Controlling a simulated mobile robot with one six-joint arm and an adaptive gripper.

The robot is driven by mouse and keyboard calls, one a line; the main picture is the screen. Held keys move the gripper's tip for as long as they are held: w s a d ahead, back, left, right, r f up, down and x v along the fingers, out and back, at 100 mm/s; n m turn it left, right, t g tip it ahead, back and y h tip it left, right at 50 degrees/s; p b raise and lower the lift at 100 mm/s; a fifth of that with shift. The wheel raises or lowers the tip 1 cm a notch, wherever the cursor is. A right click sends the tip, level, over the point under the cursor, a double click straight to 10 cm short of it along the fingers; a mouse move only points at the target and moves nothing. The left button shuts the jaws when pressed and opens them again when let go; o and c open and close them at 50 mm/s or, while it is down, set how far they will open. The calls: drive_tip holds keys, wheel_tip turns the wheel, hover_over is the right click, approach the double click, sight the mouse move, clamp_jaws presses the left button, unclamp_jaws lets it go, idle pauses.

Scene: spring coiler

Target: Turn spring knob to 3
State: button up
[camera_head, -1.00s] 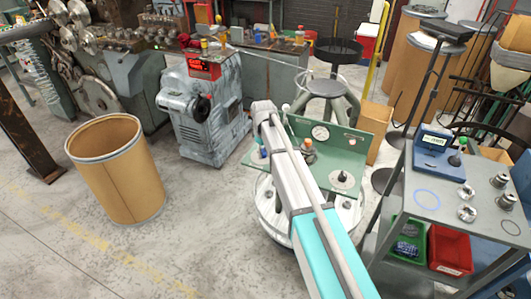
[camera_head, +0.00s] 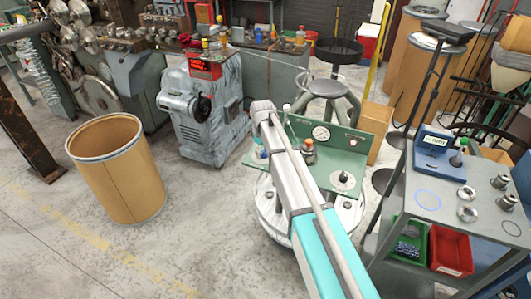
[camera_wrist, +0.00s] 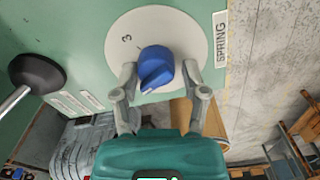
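The blue spring knob (camera_wrist: 156,68) sits on a white round dial (camera_wrist: 178,27) on a green panel in the wrist view. A "3" (camera_wrist: 126,38) is printed on the dial at the knob's upper left. The knob's raised grip points to the lower left, away from the "3". A "SPRING" label (camera_wrist: 220,39) is right of the dial. My gripper (camera_wrist: 159,71) is open, with one finger on each side of the knob; I cannot tell whether either touches it. In the head view, my arm hides the gripper, and a small blue part (camera_head: 261,154) shows beside it.
A black-headed lever (camera_wrist: 37,73) sticks out left of the dial in the wrist view. In the head view, the green panel (camera_head: 369,148) carries a gauge (camera_head: 321,133) and another dial knob (camera_head: 343,178). A grey cart (camera_head: 398,185) stands at right.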

sight(262, 154)
drive_tip(key=shift+o, duration=1)
drive_tip(key=shift+d, duration=0.15)
drive_tip(key=shift+r, duration=0.1)
wheel_tip(262, 154, up, 14)
drive_tip(key=n+p, duration=0.3)
drive_tip(key=p, duration=1.1)
drive_tip(key=shift+s+a+t, duration=0.2)
drive_tip(key=shift+s+t, duration=0.1)
drive_tip(key=shift+s, duration=0.15)
drive_tip(key=shift+f, duration=0.25)
drive_tip(key=f+b, duration=1.3)
drive_tip(key=b, duration=0.1)
drive_tip(key=shift+w+d+f, duration=0.15)
drive_tip(key=shift+w+f, duration=0.15)
drive_tip(key=shift+w, duration=0.05)
